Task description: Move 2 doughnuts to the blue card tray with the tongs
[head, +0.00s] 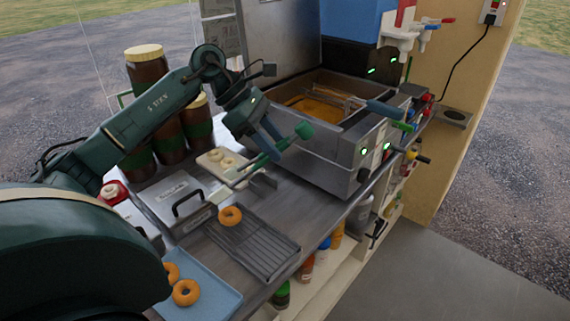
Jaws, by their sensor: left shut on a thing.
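My left gripper (270,148) is shut on the green-handled tongs (303,131), held above the counter in front of the fryer. The tongs' thin arms slant down to the left; I see no doughnut between them, but their tips are too small to read clearly. The blue card tray (216,300) lies at the lower left, partly hidden by my arm. Two browned doughnuts (186,292) (171,273) are in it. One browned doughnut (230,216) lies on the dark wire rack (262,246). Pale doughnuts (227,162) lie on a light board (208,165). My right gripper is out of view.
The steel fryer (322,162) with orange oil and a basket stands behind the tongs. A lidded steel box (172,193) with a black handle sits left of the rack. Tall brown jars (147,70) stand at the back left. Shelves with bottles are under the counter.

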